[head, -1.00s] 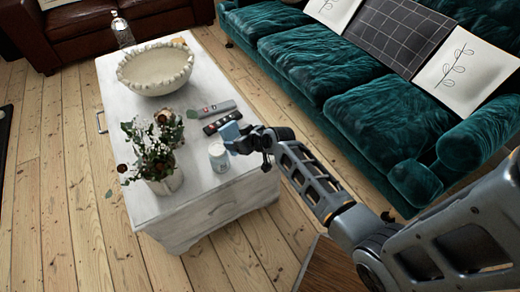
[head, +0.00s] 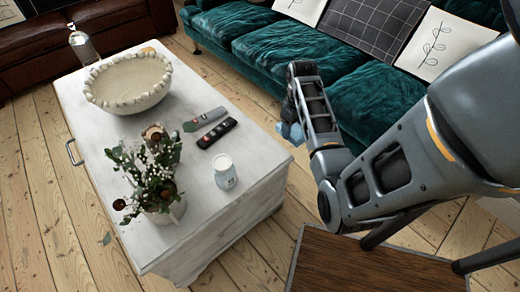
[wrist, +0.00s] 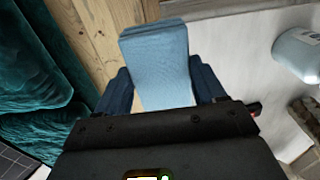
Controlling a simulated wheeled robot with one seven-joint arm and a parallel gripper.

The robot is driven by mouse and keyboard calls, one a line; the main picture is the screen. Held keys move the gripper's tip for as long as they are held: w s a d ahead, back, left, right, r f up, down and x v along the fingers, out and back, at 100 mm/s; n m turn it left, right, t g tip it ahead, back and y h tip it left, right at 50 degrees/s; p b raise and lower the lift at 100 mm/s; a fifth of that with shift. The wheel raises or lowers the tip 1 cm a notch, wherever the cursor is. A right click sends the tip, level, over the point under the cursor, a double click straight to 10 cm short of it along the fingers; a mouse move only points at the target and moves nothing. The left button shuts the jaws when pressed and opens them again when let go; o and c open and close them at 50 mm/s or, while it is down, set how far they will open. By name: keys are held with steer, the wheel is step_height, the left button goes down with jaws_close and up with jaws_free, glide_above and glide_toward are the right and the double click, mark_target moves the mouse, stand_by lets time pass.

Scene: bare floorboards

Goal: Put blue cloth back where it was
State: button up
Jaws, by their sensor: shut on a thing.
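The blue cloth (head: 292,134) is a small folded light-blue piece. In the wrist view the cloth (wrist: 158,58) sticks out from between the two dark fingers of my gripper (wrist: 162,85), which is shut on it. In the head view my arm hides most of the gripper. The cloth shows just left of the arm, beyond the right edge of the white coffee table (head: 205,218), with the sofa behind. In the wrist view floorboards and the table's edge lie behind the cloth.
On the table are a white jar candle (head: 225,174), a black remote (head: 217,132), a grey remote (head: 205,119), a flower vase (head: 165,208), a beaded bowl (head: 128,84) and a glass bottle (head: 82,46). A teal sofa (head: 290,55) stands right. A wooden surface (head: 365,268) is at the front.

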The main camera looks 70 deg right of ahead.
steer(key=w+a+f, duration=0.1)
steer(key=w+f, duration=0.1)
steer(key=w+a+f, duration=0.1)
steer(key=w+f, duration=0.1)
steer(key=w, duration=0.1)
steer(key=w+a+f+b, duration=0.1)
steer(key=w+a, duration=0.1)
steer(key=w, duration=0.1)
steer(key=shift+w+f, duration=0.25)
steer(key=shift+f, duration=0.15)
steer(key=shift+f+b, duration=0.4)
steer(key=shift+f, duration=1.55)
steer(key=o, duration=0.9)
steer(key=shift+o, duration=0.2)
